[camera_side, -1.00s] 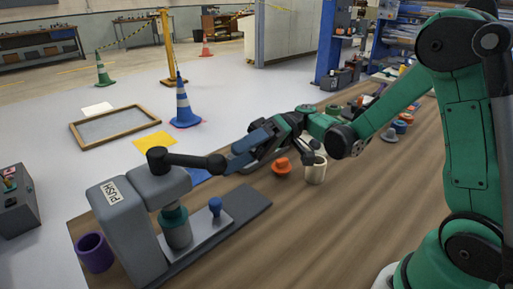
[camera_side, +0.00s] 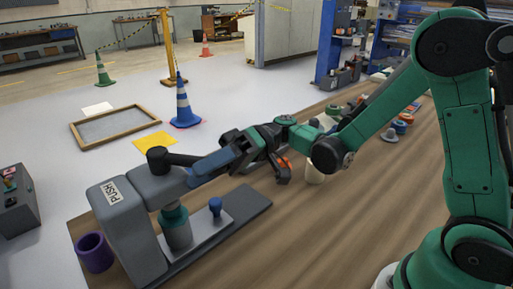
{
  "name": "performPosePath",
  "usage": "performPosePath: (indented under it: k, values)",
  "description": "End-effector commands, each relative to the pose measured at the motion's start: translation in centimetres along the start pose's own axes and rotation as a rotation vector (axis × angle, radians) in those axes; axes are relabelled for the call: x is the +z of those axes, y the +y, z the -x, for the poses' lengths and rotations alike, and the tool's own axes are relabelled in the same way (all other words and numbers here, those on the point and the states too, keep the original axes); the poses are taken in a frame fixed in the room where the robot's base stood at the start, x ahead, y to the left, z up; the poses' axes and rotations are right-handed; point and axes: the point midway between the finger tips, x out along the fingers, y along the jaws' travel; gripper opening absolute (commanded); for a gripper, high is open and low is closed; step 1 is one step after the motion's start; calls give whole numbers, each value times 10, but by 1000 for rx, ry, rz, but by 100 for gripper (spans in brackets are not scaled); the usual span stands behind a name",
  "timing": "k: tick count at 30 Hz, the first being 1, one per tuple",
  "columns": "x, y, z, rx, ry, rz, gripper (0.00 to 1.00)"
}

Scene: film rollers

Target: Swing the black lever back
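The black lever (camera_side: 183,159) sits on top of the grey press marked PUSH (camera_side: 133,216). It runs right from its black pivot knob (camera_side: 157,158). My gripper (camera_side: 206,169) is at the lever's right end, and its blue finger hides the round end knob. The finger overlaps the lever's end in this view; I cannot tell whether it touches. Whether the fingers are open or shut is not clear from this angle.
A purple cup (camera_side: 94,252) stands left of the press. A cream cup (camera_side: 315,172) and an orange piece lie behind my wrist, partly hidden. Several small parts line the table's far right. The wooden table (camera_side: 320,240) is clear in front.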

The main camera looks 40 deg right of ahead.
Motion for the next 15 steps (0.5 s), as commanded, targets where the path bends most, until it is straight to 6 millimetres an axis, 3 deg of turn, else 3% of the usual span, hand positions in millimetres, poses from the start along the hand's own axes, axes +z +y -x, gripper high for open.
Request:
performPosePath:
  k: [1, 2, 15]
  values:
    - [0, 0, 0, 0, 0, 1, 6]
    - [0, 0, 0, -1, 0, 1, 0]
    - [0, 0, 0, -1, 1, 2, 0]
